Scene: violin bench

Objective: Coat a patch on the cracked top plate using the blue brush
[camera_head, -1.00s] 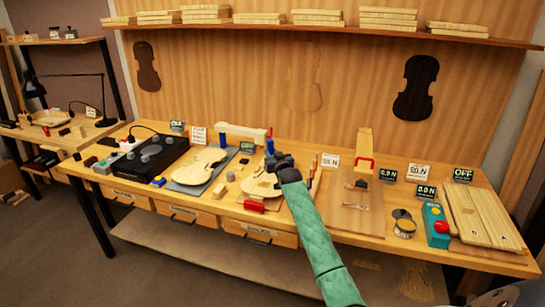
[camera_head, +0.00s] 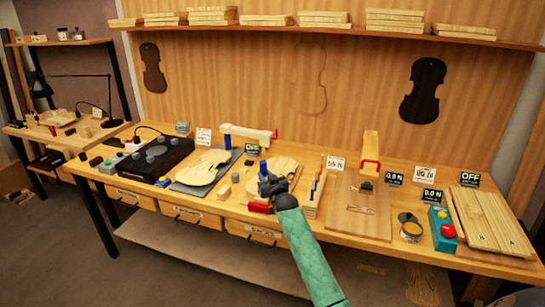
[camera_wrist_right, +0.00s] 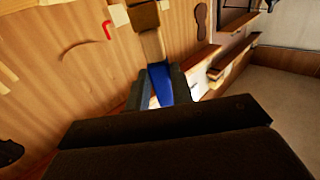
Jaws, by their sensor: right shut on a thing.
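My right gripper (camera_head: 267,178) is shut on the blue brush (camera_head: 263,167), whose blue part stands up between the fingers. In the right wrist view the blue brush (camera_wrist_right: 160,84) sits between the dark fingers. The gripper is over the near left part of a pale violin plate (camera_head: 287,165), partly hiding it. A second pale violin plate (camera_head: 203,167) lies on a grey mat (camera_head: 185,187) to the left. I cannot make out a crack on either plate, or whether the brush tip touches anything. My left gripper is not in view.
A red block (camera_head: 259,208) lies close to the gripper at the bench front. A rack (camera_head: 313,200) with blue-ended tools stands just to the right. Further right are a wooden board (camera_head: 357,222), a round tin (camera_head: 411,232) and a teal box with a red button (camera_head: 442,229).

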